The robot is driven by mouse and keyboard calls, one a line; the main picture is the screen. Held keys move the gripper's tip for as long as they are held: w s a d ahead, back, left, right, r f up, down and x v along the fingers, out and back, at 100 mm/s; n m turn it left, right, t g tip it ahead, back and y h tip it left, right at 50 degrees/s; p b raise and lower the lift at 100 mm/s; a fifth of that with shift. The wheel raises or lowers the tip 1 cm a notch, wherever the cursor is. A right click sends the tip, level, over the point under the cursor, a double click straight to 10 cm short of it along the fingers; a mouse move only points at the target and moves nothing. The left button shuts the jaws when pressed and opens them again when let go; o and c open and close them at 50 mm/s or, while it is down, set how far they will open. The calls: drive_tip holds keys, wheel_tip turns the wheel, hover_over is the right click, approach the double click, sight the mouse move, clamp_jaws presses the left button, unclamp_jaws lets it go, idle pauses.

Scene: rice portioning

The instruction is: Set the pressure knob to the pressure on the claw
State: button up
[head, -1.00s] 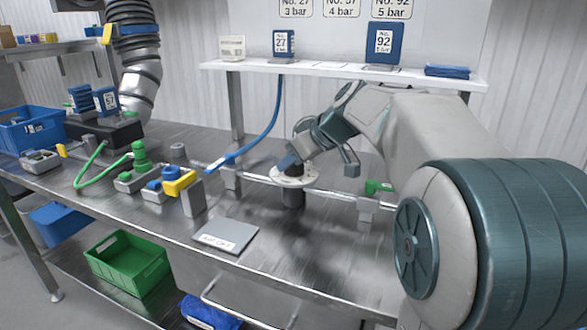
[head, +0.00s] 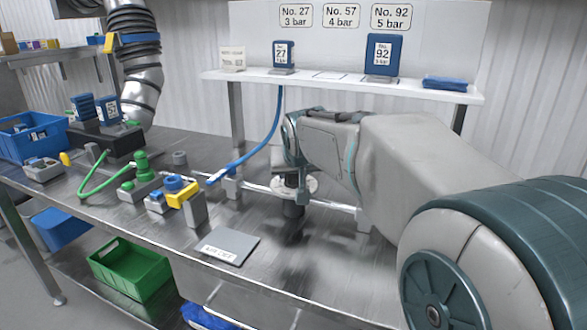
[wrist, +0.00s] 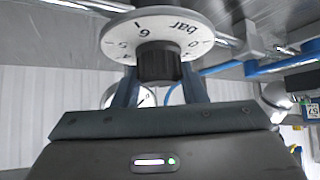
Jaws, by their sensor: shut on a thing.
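The black pressure knob (wrist: 158,64) sits at the centre of a white dial (wrist: 120,42) marked in bar, which appears upside down in the wrist view. My gripper (wrist: 158,76) is shut on the knob, one finger on each side. I cannot read the knob's setting.
Wall signs pair No. 27 with 3 bar, No. 57 (head: 341,16) with 4 bar and No. 92 with 5 bar. Blue claws 27 (head: 283,54) and 92 (head: 383,56) stand on the shelf (head: 215,75). A grey plate (head: 228,246) lies on the bench; a blue hose (head: 262,143) runs behind.

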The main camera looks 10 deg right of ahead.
drive_tip(key=m+h+b, duration=0.2)
drive_tip(key=m+b, duration=0.1)
drive_tip(key=m+g+h+b, duration=0.1)
drive_tip(key=shift+a+f+m+b, duration=0.1)
drive_tip(key=shift+f+m+b, duration=0.15)
drive_tip(key=shift+m+b, duration=0.05)
drive_tip(key=shift+r+m+g+h+b, duration=0.15)
drive_tip(key=shift+m+g+h+b, duration=0.65)
drive_tip(key=shift+m+h, duration=0.8)
drive_tip(key=shift+m, duration=0.4)
drive_tip(key=o, duration=1)
drive_tip(key=shift+c, duration=0.2)
drive_tip(key=p+v, duration=0.3)
drive_tip(key=v, duration=1)
drive_tip(key=shift+r, duration=0.5)
